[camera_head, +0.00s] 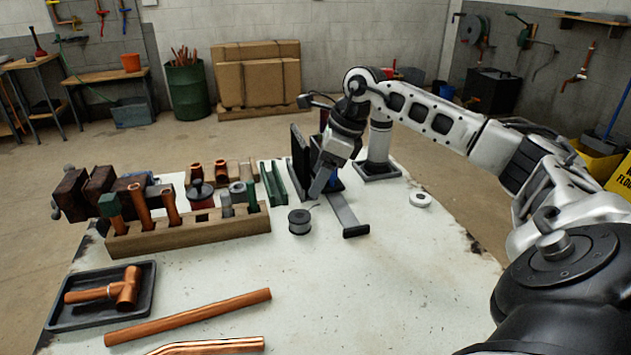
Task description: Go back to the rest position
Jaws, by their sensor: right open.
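My right arm comes in from the right and reaches over the far side of the white worktable (405,285). My right gripper (322,183) points down at the far middle of the table. It is open, and I see nothing held in it. It is close to a dark upright panel (300,157) and a grey metal bar with a dark end (344,212); I cannot tell whether it touches them. My left arm and left gripper are not in view.
A wooden rack (190,230) with tools stands left of the gripper. A wire spool (299,221) and a white roll (421,199) lie nearby. The table's front right is clear.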

